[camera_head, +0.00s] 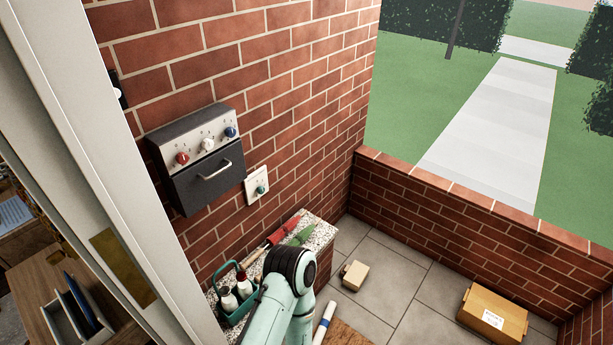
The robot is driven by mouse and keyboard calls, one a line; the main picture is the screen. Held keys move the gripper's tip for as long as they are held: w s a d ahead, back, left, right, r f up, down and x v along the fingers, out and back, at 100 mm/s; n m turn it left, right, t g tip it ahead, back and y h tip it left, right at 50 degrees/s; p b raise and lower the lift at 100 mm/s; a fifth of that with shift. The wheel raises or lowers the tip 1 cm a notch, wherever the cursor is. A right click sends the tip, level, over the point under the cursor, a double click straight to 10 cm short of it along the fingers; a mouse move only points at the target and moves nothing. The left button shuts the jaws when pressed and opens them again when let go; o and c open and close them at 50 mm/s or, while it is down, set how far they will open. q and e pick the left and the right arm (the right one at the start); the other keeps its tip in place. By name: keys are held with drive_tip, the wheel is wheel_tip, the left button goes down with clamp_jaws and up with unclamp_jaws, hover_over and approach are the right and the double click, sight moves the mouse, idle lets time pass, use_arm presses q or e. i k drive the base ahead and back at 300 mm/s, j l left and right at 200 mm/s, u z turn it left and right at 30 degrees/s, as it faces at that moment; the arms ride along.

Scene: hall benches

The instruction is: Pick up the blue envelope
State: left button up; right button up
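A thin dark blue flat item (81,300) stands on edge in a grey rack (58,318) at the lower left, beyond the white door frame. It may be the blue envelope, but only its narrow side shows and I cannot tell for sure. The rack is on a wooden surface (38,281). Part of one of my arms shows at the bottom middle, away from the rack. Neither gripper is in view.
The white frame (128,200) stands between the rack and the porch.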

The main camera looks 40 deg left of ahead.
sight(83, 305)
drive_tip(key=u, duration=3.4)
drive_tip(key=i+j, duration=0.15)
drive_tip(key=j, duration=0.25)
drive_tip(key=i+j, duration=0.15)
drive_tip(key=j, duration=0.25)
drive_tip(key=i+j, duration=0.2)
drive_tip(key=j, duration=0.2)
